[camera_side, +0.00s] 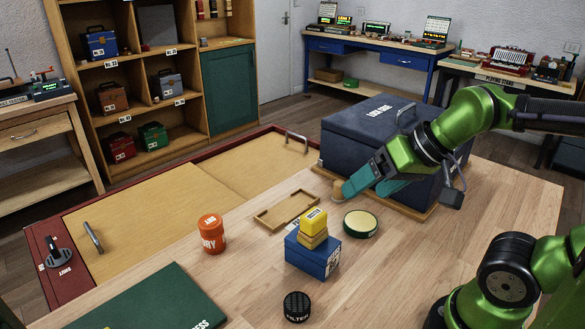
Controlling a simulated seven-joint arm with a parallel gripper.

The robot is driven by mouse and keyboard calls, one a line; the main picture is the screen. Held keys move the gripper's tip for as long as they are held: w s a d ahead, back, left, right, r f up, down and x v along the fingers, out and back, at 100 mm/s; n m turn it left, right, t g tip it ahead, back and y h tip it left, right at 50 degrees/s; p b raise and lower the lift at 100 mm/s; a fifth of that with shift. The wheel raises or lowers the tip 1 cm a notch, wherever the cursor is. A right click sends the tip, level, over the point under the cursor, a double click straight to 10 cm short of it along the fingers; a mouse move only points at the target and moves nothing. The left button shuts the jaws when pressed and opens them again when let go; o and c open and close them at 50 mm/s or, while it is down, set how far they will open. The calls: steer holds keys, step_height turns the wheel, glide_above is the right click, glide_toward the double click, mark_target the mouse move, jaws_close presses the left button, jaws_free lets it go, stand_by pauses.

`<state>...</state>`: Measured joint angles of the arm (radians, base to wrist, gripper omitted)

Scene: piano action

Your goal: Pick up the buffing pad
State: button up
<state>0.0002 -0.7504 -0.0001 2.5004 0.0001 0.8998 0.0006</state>
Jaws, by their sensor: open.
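No label that I can read names the buffing pad, so I cannot tell for sure which thing it is. A small tan rounded piece (338,194) sits at my gripper's fingertips, partly hidden by them. A round dark-green disc with a pale top (360,222) lies on the table just in front of the gripper. A yellow block (313,220) rests on a tan block on top of a blue box (313,255). My gripper (352,188) has teal fingers, open, pointing left and down beside the large dark case. I cannot tell whether they touch the tan piece.
The large dark-blue case (345,135) stands close behind my gripper. A shallow wooden tray (268,221), an orange jar (211,234), a black round container (297,306) and a green board (150,305) are on the table. The table's right side is clear.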

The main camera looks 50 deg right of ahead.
steer(key=shift+c, duration=1)
